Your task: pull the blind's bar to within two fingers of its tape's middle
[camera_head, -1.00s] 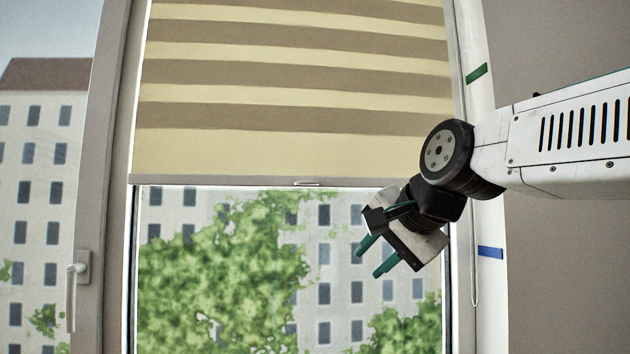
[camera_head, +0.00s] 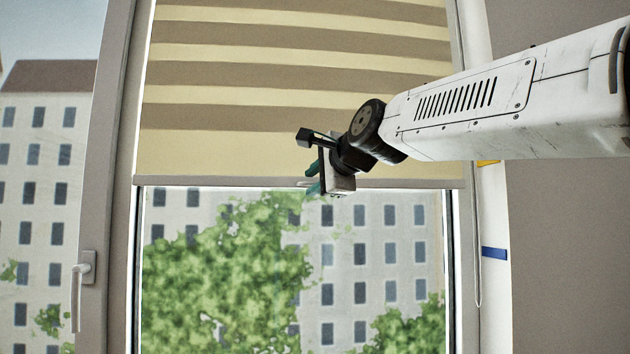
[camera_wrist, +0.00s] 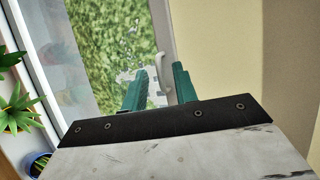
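The blind (camera_head: 230,150), striped cream and brown, hangs partly down over the window. Its grey bar (camera_head: 220,182) runs level along the lower edge, with a small pull tab (camera_head: 303,184) at the middle. My gripper (camera_head: 313,178) is at the bar's middle, its teal fingers apart, one above and one near the bar's height. I cannot tell whether they touch it. In the wrist view my gripper (camera_wrist: 155,88) shows a gap between its fingers. A blue tape (camera_head: 494,253) is on the white strip right of the window, below the bar's height. A yellow tape (camera_head: 488,163) shows partly beneath my arm.
A window handle (camera_head: 82,270) sits on the left frame. A cord (camera_head: 478,270) hangs at the right of the window. Green plants (camera_wrist: 17,112) and a blue pot (camera_wrist: 38,162) show at the left of the wrist view. The space below the bar is clear.

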